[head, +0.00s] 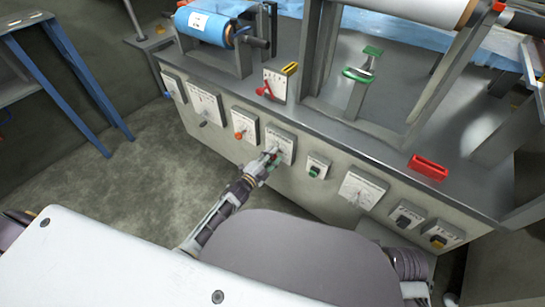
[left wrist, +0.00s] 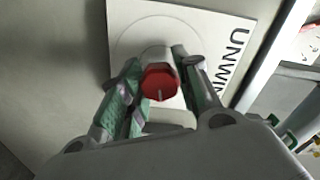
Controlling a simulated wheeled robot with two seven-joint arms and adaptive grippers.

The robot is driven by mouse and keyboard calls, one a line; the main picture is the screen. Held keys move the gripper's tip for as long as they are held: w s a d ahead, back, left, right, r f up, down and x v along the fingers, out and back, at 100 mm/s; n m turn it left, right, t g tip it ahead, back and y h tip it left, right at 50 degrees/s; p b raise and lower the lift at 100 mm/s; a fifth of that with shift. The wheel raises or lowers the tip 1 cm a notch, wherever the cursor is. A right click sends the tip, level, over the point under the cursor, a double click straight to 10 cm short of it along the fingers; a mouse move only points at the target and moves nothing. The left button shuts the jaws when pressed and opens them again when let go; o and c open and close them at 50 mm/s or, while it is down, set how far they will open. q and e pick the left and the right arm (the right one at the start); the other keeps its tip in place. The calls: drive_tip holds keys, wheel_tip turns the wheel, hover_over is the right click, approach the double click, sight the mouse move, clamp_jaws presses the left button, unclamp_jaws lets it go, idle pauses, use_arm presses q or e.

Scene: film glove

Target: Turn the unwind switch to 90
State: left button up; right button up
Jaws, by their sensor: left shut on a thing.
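The unwind switch is a red knob (left wrist: 160,83) on a white plate (left wrist: 205,30) marked with letters beginning "UNWIN". In the left wrist view my left gripper (left wrist: 158,90) has its fingers on both sides of the red knob and is shut on it. A pale line shows on the knob's face. The scale numbers cannot be read. In the head view my left gripper (head: 269,160) reaches the white plate (head: 281,141) on the machine's front panel, and it hides most of the knob. My right gripper does not show.
Other switch plates line the front panel: one with an orange knob (head: 239,135) to the left, a green switch (head: 314,171) and a dial (head: 361,190) to the right. A red block (head: 428,168) and a blue film roll (head: 206,26) are on the machine top. A blue stand (head: 75,75) is at the left.

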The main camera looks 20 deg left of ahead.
use_arm(q)
drive_tip(key=shift+f+m, duration=0.1)
drive_tip(key=shift+m, duration=1.1)
drive_tip(key=o, duration=1)
drive_tip(key=shift+v, duration=6)
